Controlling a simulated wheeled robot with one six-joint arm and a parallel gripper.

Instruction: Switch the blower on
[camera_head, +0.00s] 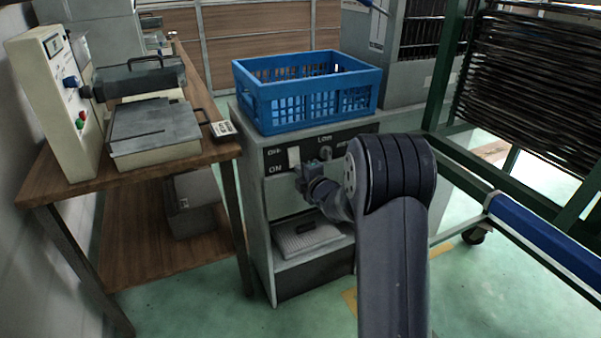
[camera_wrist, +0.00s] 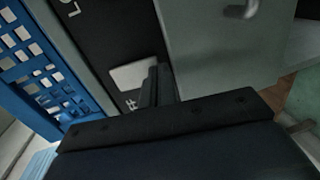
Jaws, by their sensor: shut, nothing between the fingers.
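The blower is a grey cabinet (camera_head: 257,215) with a black control panel on its upper front. A white rocker switch (camera_head: 294,156) sits at the panel's left, between the labels OFF above and ON below. In the wrist view the switch (camera_wrist: 130,77) shows as a pale plate beside the fingers, partly hidden by them. A round knob (camera_head: 325,152) sits right of the switch under the label LOW. My gripper (camera_head: 302,180) is shut and empty, just in front of the panel near the switch's lower end. Its fingers (camera_wrist: 158,84) look very close to the switch; I cannot tell whether they touch.
A blue crate (camera_head: 262,116) stands on the cabinet. A wooden table (camera_head: 75,187) with a sealing machine (camera_head: 155,130) is close on the left. A green rack (camera_head: 446,70) stands at the right. An open shelf below the panel holds a grey slatted part (camera_head: 305,240).

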